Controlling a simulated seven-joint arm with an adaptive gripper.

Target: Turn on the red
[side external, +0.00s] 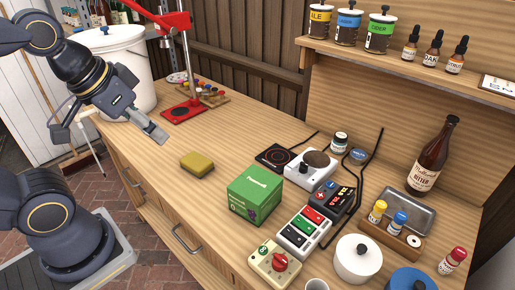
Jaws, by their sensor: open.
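A pale switch box (301,233) with a row of coloured rockers lies near the front right of the wooden worktop. Its red rocker (313,215) is at the far end, with green and dark ones nearer. A cream box with a red knob (280,263) sits just in front of it. Whether either is on is too small to tell. My gripper (115,143) is open and empty at the left, over the worktop's left end near the white bucket, well away from both boxes.
A green carton (256,194) and a yellow sponge (197,163) lie between my gripper and the switch box. A red bottle capper (183,105) stands at the back left. A white hotplate (311,170), a dark red-lit device (333,198) and a white lidded pot (357,261) crowd the right.

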